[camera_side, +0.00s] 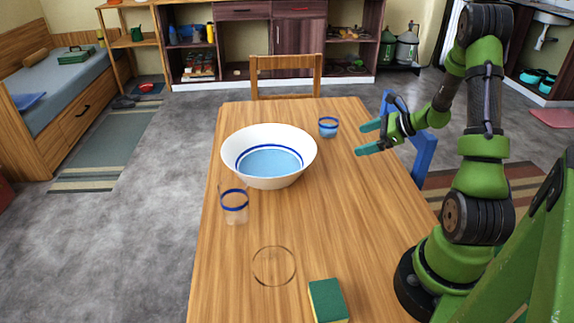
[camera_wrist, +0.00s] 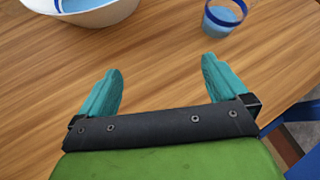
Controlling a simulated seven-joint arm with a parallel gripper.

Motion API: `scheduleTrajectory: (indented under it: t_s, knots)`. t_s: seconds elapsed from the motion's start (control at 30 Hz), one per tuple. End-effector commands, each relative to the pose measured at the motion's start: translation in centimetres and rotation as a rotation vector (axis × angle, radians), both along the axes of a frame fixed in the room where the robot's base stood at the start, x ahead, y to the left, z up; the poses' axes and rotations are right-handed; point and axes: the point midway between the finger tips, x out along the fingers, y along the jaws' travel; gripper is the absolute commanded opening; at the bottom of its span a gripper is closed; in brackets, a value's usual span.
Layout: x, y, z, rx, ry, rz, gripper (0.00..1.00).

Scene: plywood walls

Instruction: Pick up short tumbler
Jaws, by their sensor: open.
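A short clear tumbler (camera_side: 328,127) with a blue band and blue contents stands upright at the back of the wooden table, right of the bowl. It also shows at the top right of the wrist view (camera_wrist: 222,20), its top cut by the frame. A taller clear glass (camera_side: 234,207) with a blue band stands at the table's left side. My gripper (camera_side: 369,138) is open and empty above the table, right of the short tumbler and apart from it. In the wrist view its teal fingers (camera_wrist: 162,66) are spread with bare wood between them.
A large white bowl (camera_side: 270,140) with blue inside stands left of the short tumbler. A clear round glass item (camera_side: 274,266) and a green and yellow sponge (camera_side: 328,301) lie near the front. The table (camera_side: 340,210) is clear in the middle. Chairs stand behind and at right.

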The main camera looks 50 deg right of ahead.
Motion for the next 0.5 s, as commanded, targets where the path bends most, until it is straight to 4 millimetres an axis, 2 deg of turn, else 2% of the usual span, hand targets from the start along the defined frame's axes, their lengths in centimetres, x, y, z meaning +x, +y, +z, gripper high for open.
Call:
scheduleTrajectory:
  t_s: [0.03, 0.1, 0.2, 0.33, 0.5]
  knots:
    - [-0.3, -2.5, -1.1, 0.067, -0.03, -0.12, 1.0]
    - [0.1, -4.9, -1.3, 0.123, -0.085, -0.238, 1.0]
    - [1.1, -6.7, 0.1, 0.154, -0.156, -0.321, 1.0]
    - [2.1, -7.3, 0.7, 0.18, -0.193, -0.358, 1.0]
    - [5.1, -7.1, -0.6, 0.184, -0.19, -0.355, 1.0]
